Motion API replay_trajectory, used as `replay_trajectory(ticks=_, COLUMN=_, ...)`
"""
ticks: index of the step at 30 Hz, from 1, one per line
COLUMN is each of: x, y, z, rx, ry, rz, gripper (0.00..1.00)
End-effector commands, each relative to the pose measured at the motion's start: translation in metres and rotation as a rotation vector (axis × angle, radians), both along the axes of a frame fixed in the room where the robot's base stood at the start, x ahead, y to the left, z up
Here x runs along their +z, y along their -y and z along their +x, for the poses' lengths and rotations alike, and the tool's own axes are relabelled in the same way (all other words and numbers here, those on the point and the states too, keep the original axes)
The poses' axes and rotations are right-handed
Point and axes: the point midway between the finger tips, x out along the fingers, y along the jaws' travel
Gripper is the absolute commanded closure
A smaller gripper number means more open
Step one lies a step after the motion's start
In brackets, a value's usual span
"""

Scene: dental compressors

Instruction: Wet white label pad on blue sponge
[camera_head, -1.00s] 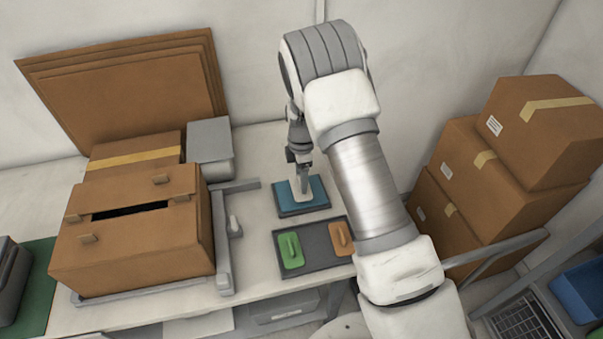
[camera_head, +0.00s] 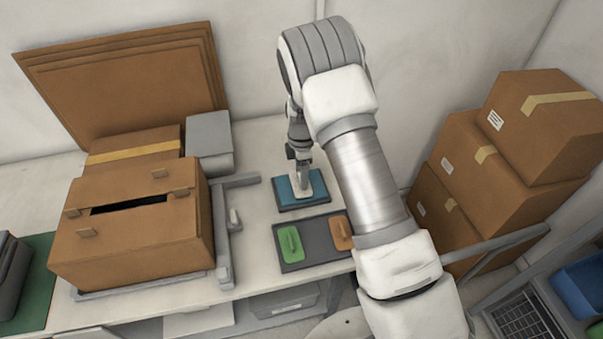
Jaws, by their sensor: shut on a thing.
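The blue sponge (camera_head: 317,187) lies in a dark shallow tray on the white table, behind the tray with the coloured pads. My gripper (camera_head: 302,179) points down over the sponge and is shut on the white pad's handle. The pad appears to touch the sponge's top; the exact contact is too small to tell. My arm covers the area to the right of the sponge.
A dark tray (camera_head: 315,239) in front holds a green pad (camera_head: 291,244) and an orange pad (camera_head: 341,232). A slotted cardboard box (camera_head: 135,235) stands in a grey frame (camera_head: 222,240) at left. Stacked boxes (camera_head: 540,125) stand at right. Bare table lies behind the sponge.

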Motion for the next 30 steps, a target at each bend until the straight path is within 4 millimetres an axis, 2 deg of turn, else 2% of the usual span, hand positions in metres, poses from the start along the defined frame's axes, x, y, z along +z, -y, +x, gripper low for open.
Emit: replay_trajectory(ticks=30, x=-0.0093, y=0.0, z=0.0, rx=0.0, ry=0.0, rz=0.0, gripper=0.76)
